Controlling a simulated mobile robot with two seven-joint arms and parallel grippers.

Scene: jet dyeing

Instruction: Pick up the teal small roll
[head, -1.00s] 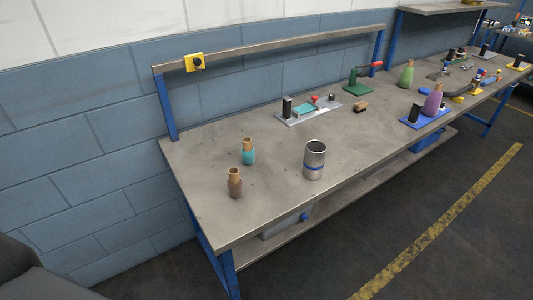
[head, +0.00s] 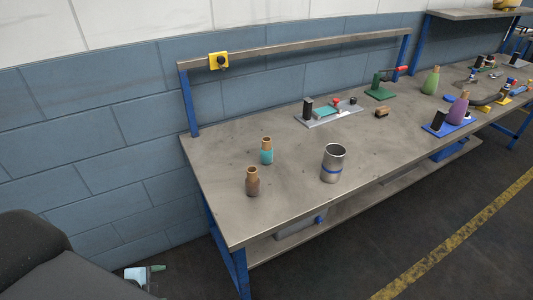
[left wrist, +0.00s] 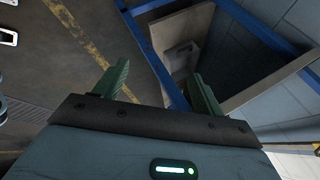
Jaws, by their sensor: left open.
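The teal small roll (head: 266,152) stands upright on the left part of the metal workbench (head: 215,165). It has a tan top and a teal lower part. A similar brown roll (head: 252,183) stands just in front of it. My left gripper (left wrist: 160,70) is open, with two green fingers apart and nothing between them. The left wrist view shows floor, blue bench frame and wall beyond it, but no roll. In the head view, a small teal and pale piece low at the left appears to be part of my left gripper, well away from the rolls. My right gripper is out of view.
A raised rail (head: 300,48) runs along the back. The bench's left front corner is clear.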

